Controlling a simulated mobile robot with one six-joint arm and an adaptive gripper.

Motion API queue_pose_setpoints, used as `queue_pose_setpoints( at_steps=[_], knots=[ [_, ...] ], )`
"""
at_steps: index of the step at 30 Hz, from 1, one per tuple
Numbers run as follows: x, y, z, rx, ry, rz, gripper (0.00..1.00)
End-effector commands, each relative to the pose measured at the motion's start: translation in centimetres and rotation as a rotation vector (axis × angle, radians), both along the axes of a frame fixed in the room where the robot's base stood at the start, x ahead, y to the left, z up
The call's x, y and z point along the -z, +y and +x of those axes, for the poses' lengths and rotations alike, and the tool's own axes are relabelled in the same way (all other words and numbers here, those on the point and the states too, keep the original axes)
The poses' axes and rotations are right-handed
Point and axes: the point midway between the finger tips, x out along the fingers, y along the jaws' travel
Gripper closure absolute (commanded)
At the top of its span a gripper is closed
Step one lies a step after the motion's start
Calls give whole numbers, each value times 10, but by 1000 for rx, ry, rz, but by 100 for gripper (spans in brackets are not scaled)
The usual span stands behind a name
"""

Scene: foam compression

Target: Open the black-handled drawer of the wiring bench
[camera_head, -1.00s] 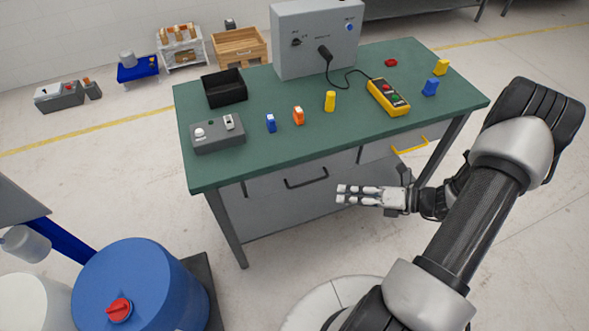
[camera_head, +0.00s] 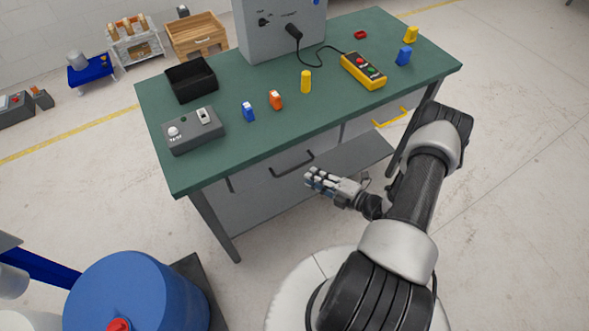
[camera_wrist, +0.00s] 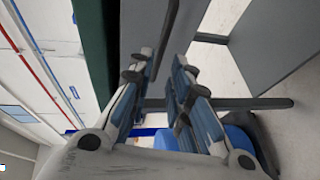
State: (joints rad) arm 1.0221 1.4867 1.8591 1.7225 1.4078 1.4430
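The wiring bench (camera_head: 300,130) has a green top and grey drawers under its front edge. The black handle (camera_head: 292,163) is a dark bar on the left drawer's grey front (camera_head: 258,180), which looks closed. My gripper (camera_head: 310,179) is just right of and below this handle, fingers pointing toward the drawer front. In the wrist view my gripper (camera_wrist: 163,66) is open, with a clear gap between the fingers. A dark bar, apparently the black handle (camera_wrist: 166,38), shows at the gap between the fingertips. Whether either finger touches it I cannot tell.
A yellow handle (camera_head: 390,118) is on the right drawer. A blue drum (camera_head: 140,285) stands at lower left. On the bench are a black bin (camera_head: 191,82), a grey switch box (camera_head: 194,132), a yellow pendant (camera_head: 362,70) and small coloured pieces. Floor right of the bench is clear.

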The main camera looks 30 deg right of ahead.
Motion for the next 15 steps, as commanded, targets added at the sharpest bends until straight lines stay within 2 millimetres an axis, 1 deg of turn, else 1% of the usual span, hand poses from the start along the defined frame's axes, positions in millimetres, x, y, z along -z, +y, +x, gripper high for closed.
queue_pose_setpoints(
  at_steps=[1, 6, 10, 15],
  knots=[
    [4, 7, 11, -7, 1, 0, 82],
    [10, 21, 42, -6, -1, -1, 82],
    [14, 29, 60, -4, -1, -1, 82],
    [16, 35, 73, -2, 0, 0, 82]
  ],
)
